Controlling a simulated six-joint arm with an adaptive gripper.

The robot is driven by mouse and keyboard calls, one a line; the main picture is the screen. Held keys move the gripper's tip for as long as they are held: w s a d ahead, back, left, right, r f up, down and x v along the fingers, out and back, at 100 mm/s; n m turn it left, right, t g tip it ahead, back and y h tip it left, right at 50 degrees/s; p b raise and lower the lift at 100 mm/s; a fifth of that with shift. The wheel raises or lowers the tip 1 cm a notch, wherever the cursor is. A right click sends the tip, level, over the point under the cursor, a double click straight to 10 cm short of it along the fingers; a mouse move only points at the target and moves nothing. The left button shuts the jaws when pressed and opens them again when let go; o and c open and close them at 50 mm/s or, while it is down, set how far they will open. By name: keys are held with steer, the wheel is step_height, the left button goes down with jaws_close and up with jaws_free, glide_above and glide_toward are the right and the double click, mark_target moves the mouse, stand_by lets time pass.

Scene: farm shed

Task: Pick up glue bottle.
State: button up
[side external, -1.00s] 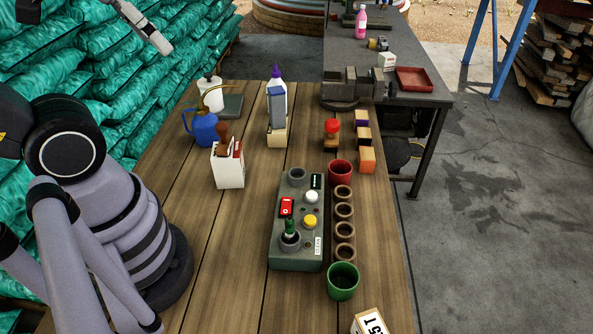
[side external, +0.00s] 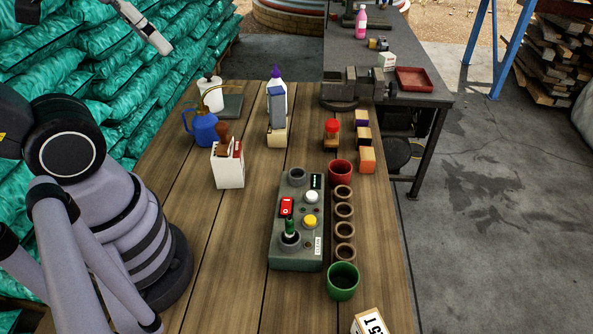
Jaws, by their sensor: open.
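A white bottle with a pointed purple cap, which looks like the glue bottle (side external: 284,88), stands upright at the far end of the wooden table. A blue-grey block stands in front of it and hides much of its lower body. My gripper (side external: 165,46) is at the upper left, high over the green sacks and well to the left of the bottle. It is open and empty, and its fingers look small from here.
A blue oil can (side external: 204,130), a white bottle (side external: 209,93) and a white holder (side external: 229,169) stand left of the glue bottle. A control box (side external: 289,208) and several pots are nearer. A vise (side external: 350,84) sits at right.

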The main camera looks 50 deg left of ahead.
steer(key=w+a+f+n+g+h, duration=0.1)
steer(key=w+a+f+n+h, duration=0.15)
steer(key=w+n+h, duration=0.6)
steer(key=w+a+f+n+g+h, duration=0.1)
steer(key=w+f+n, duration=0.3)
steer(key=w, duration=0.9)
steer(key=w+a+f+n+t+h, duration=0.2)
steer(key=w+a+f+n+t, duration=0.45)
steer(key=a+n, duration=0.35)
steer(key=n+t+y, duration=0.7)
steer(key=n, duration=0.4)
glide_toward(276, 71)
steer(key=w, duration=0.4)
steer(key=shift+w+f, duration=0.35)
steer(key=x, duration=0.5)
steer(key=shift+w+d+r, duration=0.25)
steer(key=shift+d+r, duration=0.05)
steer(key=shift+d, duration=0.05)
